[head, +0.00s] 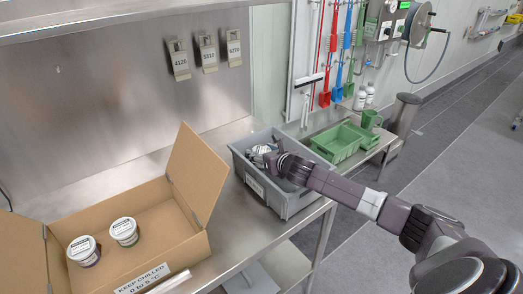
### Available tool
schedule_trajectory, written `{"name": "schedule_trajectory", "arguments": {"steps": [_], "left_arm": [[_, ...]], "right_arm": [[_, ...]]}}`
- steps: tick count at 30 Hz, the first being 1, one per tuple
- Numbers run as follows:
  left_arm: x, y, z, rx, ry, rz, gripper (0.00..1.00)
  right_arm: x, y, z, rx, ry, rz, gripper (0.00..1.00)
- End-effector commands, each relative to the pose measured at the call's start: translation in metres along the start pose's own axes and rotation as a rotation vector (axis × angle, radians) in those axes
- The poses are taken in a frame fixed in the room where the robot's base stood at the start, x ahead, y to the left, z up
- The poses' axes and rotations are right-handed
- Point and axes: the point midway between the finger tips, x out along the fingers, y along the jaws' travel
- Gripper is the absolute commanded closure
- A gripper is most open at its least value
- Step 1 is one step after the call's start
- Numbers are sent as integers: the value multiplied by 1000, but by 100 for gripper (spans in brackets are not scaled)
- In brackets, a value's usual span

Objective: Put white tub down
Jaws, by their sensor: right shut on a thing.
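My right gripper (268,158) reaches from the right into the grey tote (241,172). It is shut on what looks like the white tub (261,149), mostly hidden by the fingers. I cannot tell whether the tub touches the tote's floor. Two similar white-lidded tubs (83,249) (124,231) stand upright in the open cardboard box (187,243) at the lower left. My left gripper is not in view.
The tote stands on a steel bench (240,238), right of the box. The box's raised flap (196,172) stands between them. Tags (208,54) hang on the steel wall.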

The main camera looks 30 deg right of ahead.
Motion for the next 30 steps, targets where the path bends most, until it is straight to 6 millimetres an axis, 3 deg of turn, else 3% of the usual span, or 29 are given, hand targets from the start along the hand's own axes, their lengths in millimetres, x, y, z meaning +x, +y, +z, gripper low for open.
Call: {"name": "schedule_trajectory", "arguments": {"steps": [2, 3, 7, 16, 20, 30], "left_arm": [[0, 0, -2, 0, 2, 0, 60], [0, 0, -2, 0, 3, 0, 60], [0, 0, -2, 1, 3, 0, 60], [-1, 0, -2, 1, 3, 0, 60], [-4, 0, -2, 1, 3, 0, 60], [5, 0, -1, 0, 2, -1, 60]], "right_arm": [[0, 0, 2, 0, -2, 1, 94], [0, 0, 1, 0, -1, 0, 46], [0, 0, 1, 0, -1, 1, 33], [-1, 0, 2, 1, -1, 1, 33], [-6, 1, 15, 1, -4, 2, 33], [-61, -1, 10, -7, 1, 0, 33]]}}
